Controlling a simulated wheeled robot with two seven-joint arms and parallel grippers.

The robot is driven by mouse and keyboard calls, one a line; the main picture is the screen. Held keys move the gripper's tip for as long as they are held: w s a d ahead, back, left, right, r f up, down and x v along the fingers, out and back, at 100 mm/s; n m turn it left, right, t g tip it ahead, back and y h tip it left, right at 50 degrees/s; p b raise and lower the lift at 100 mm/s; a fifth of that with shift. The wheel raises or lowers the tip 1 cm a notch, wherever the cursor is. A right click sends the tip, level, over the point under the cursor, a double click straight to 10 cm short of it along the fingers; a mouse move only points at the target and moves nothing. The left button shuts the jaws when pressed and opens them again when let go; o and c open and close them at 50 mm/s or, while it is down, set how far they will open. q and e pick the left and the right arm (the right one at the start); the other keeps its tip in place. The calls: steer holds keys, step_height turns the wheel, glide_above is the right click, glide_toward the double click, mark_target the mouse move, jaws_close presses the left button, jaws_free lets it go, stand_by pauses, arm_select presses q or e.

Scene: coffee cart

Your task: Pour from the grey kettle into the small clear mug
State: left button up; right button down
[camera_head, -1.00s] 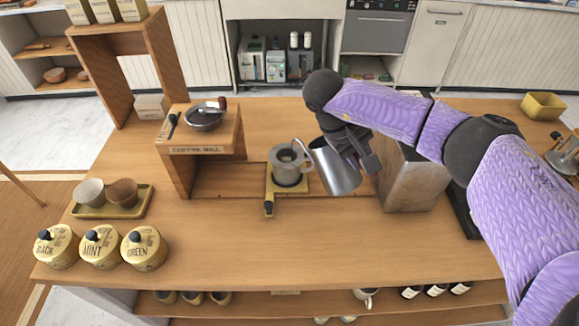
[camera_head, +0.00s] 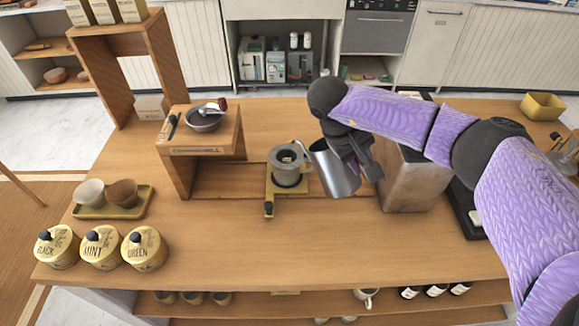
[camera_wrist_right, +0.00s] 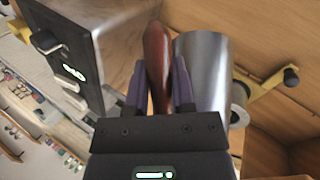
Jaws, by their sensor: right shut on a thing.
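The grey kettle (camera_head: 336,172) is a shiny metal pot with a thin curved spout, held tilted above the counter. Its red-brown handle (camera_wrist_right: 157,60) sits between the fingers of my right gripper (camera_wrist_right: 160,92), which is shut on it. The spout tip is at the upper right rim of a grey round dripper (camera_head: 286,157) on a yellow stand. A small vessel (camera_head: 287,180) shows just under the dripper; I cannot tell whether it is the clear mug, as the dripper covers its top. No liquid stream is visible. My left gripper is out of view.
A metal box-shaped machine (camera_head: 412,185) stands right of the kettle. A wooden coffee mill shelf (camera_head: 207,150) with a bowl is on the left. A tray (camera_head: 98,212) with two cups and three yellow canisters (camera_head: 100,247) are further left. The front middle of the counter is clear.

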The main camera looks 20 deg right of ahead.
steer(key=shift+r, duration=0.1)
stand_by(0.3)
steer(key=shift+w+r, duration=0.2)
steer(key=shift+r, duration=0.15)
steer(key=shift+a+r+g, duration=0.1)
steer(key=shift+r+g, duration=0.05)
steer(key=shift+g, duration=0.15)
steer(key=shift+w+r+h, duration=0.1)
steer(key=shift+h, duration=0.2)
stand_by(0.3)
